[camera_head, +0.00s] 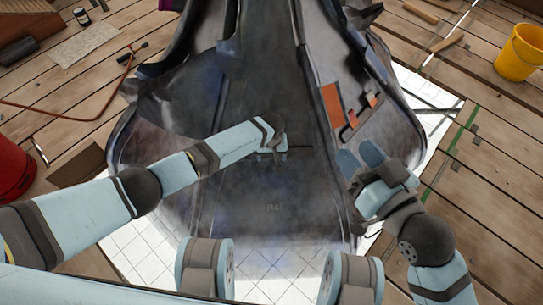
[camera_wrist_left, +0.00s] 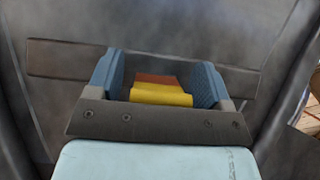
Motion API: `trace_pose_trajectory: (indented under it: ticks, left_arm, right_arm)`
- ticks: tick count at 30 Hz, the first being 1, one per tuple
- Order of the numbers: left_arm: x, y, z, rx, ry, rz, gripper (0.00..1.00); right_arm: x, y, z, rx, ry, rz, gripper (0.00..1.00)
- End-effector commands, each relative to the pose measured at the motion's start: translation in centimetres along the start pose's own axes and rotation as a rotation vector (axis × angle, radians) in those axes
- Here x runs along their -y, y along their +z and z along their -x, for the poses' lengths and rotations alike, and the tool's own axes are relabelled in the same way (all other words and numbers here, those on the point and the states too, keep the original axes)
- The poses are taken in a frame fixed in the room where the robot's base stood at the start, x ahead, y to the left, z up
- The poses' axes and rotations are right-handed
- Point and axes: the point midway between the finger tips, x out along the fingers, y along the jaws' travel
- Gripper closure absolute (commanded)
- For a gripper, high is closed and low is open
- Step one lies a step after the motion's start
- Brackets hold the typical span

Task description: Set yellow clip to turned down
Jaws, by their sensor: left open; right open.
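The yellow clip (camera_wrist_left: 160,95) shows in the left wrist view, with an orange-brown part (camera_wrist_left: 156,79) just beyond it. My left gripper (camera_wrist_left: 160,82) is open, with one blue finger on each side of the clip; whether the fingers touch it I cannot tell. In the head view my left gripper (camera_head: 276,152) is at the middle of the dark spire surface (camera_head: 240,190), and the clip is hidden or too small to make out. My right gripper (camera_head: 360,157) is open and empty over the right part of the spire.
A raised rib runs down the spire between my two grippers. An orange panel (camera_head: 333,104) and small red-orange pieces (camera_head: 352,119) sit above my right gripper. A brown strip (camera_wrist_left: 68,60) lies behind the clip. A yellow bucket (camera_head: 519,53) and a red bucket (camera_head: 14,168) stand on the planks.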

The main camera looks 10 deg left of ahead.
Motion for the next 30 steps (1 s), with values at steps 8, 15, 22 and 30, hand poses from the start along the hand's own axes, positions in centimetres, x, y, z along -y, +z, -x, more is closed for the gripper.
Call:
trace_pose_trajectory:
  ticks: [8,15,22,30]
  left_arm:
    - [-0.03,0.02,0.03,0.000,0.000,0.000,0.40]
    - [-0.03,0.03,0.03,0.001,0.000,0.000,0.76]
    - [-0.13,-0.01,0.28,0.038,0.001,0.001,0.76]
    - [-0.20,-0.40,0.37,0.197,0.002,0.003,0.76]
  right_arm:
    - [0.01,-0.04,0.01,0.000,0.000,0.001,0.57]
    - [0.01,-0.04,0.02,0.000,0.000,0.000,0.57]
    - [0.18,-0.52,0.08,0.004,-0.002,-0.012,0.57]
    - [0.49,-0.38,0.33,0.003,0.003,-0.047,0.57]
